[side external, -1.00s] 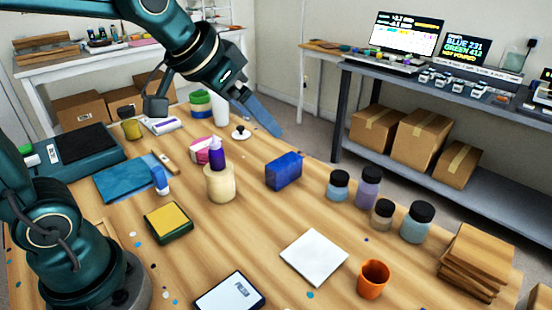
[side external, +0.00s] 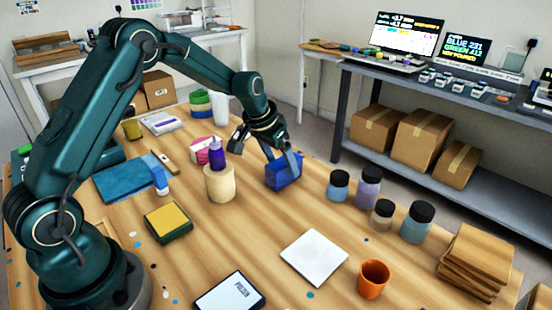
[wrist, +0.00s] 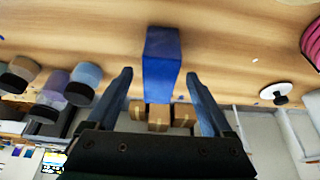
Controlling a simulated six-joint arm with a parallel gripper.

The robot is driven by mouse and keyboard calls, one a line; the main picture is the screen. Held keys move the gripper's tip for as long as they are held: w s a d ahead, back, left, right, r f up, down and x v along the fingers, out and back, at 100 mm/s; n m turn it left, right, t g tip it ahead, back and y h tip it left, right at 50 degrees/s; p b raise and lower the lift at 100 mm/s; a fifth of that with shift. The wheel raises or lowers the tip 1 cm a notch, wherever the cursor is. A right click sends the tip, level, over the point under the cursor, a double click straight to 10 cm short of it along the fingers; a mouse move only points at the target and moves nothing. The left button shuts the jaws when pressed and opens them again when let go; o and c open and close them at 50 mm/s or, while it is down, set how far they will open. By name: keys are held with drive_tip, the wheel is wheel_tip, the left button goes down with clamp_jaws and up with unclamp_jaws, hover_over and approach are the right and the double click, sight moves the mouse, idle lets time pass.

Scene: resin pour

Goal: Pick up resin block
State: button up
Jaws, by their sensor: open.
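The resin block is a blue box (side external: 282,176) standing on the wooden table, right of the cream cup with the purple bottle. My gripper (side external: 286,163) is at the block in the side view, its fingers partly covering the block's upper right part. In the wrist view the block (wrist: 161,65) lies between and ahead of the two spread fingers of my gripper (wrist: 159,78), with a visible gap on each side. The fingers are open. Whether they touch the block cannot be told from the side view.
Several black-lidded jars (side external: 369,188) stand right of the block. The cream cup (side external: 220,184) with a purple bottle stands to its left. A white tile (side external: 314,257) and an orange cup (side external: 373,280) are nearer the front. Bare table lies between block and tile.

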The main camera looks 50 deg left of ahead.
sight(281, 162)
drive_tip(key=shift+x, duration=1.6)
clamp_jaws()
